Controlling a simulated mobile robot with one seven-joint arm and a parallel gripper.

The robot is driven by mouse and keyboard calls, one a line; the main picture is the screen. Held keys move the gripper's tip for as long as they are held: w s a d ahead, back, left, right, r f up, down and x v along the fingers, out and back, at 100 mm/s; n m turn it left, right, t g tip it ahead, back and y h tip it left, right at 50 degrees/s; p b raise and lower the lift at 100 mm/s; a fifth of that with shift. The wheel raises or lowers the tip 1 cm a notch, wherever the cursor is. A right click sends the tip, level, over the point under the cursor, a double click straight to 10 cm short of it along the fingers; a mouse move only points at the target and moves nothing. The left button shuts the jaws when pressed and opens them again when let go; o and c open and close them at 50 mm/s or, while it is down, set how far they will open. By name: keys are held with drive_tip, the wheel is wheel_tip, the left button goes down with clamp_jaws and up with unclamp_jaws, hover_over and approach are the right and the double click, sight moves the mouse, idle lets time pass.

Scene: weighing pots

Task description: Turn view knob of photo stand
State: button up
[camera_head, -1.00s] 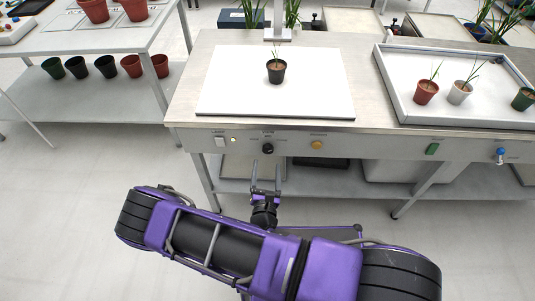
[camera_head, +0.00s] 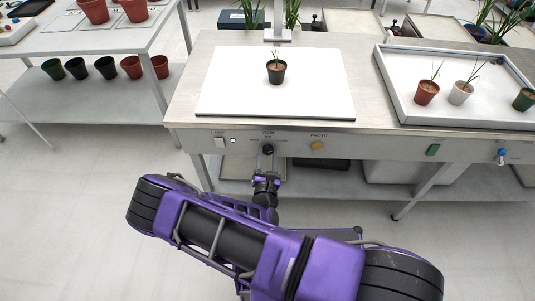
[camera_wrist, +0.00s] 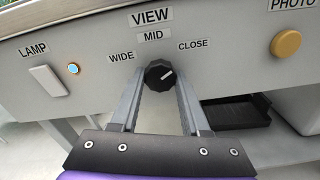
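The view knob (camera_wrist: 159,75) is a black faceted dial with a white pointer line, on the grey front panel of the photo stand. Its pointer slants up and right, toward the CLOSE label (camera_wrist: 193,44). The WIDE label (camera_wrist: 122,57) is to its left and the MID label (camera_wrist: 153,36) above it. In the head view the knob (camera_head: 268,150) shows just beyond my gripper (camera_head: 267,165). In the wrist view my gripper (camera_wrist: 161,82) has one finger on each side of the knob, and both fingertips appear to meet its sides.
A lamp switch (camera_wrist: 48,81) and a lit indicator (camera_wrist: 73,68) are left of the knob; a yellow photo button (camera_wrist: 286,43) is right. A dark potted plant (camera_head: 276,72) stands on the white board (camera_head: 225,95) above. A tray (camera_head: 455,115) with pots is at right.

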clamp_jaws()
drive_tip(key=shift+n, duration=0.4)
drive_tip(key=n+p, duration=0.2)
drive_tip(key=n, duration=0.2)
drive_tip(key=shift+n, duration=0.3)
drive_tip(key=n, duration=0.5)
drive_tip(key=shift+d+p, duration=0.15)
drive_tip(key=shift+p, duration=0.15)
drive_tip(key=n, duration=0.6)
drive_tip(key=shift+n, duration=0.4)
drive_tip(key=n, duration=0.6)
drive_tip(key=shift+r+n, duration=0.15)
drive_tip(key=shift+n, duration=0.15)
